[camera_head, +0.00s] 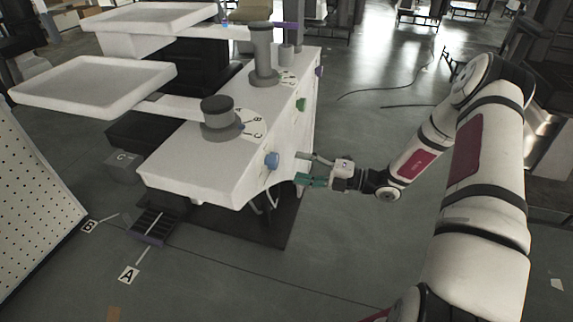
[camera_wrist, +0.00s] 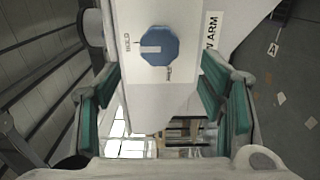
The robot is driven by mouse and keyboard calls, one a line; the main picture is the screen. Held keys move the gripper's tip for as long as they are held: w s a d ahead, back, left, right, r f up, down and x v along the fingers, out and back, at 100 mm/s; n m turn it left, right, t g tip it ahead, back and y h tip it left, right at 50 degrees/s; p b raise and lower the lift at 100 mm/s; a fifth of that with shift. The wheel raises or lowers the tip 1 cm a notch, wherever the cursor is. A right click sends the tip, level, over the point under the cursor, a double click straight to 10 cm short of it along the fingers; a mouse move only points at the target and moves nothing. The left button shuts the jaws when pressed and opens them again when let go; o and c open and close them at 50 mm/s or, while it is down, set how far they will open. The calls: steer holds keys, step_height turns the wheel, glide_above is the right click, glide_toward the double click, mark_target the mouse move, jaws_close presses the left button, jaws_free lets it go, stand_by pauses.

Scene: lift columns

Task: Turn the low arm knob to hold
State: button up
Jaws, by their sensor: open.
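The blue knob (camera_wrist: 159,46) sits on the white panel in the upper middle of the wrist view. It has a pale bar from its centre to its left side, and a HOLD label (camera_wrist: 128,42) stands to its left. A small mark with unreadable text is below it. A label reading "W ARM" (camera_wrist: 212,38), partly cut, is to its right. In the head view the blue knob (camera_head: 272,160) is on the near end of the white column unit. My gripper (camera_head: 303,168) is open, with teal finger pads, just right of the knob and apart from it.
The white unit (camera_head: 190,165) carries two grey posts with lettered dials and white trays. A green knob (camera_head: 301,104) is farther along its side. Cables hang below the blue knob. A perforated white panel (camera_head: 35,205) stands at left. Floor right of the unit is mostly clear.

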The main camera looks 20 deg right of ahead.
steer(key=shift+v, duration=2.2)
steer(key=shift+a, duration=0.1)
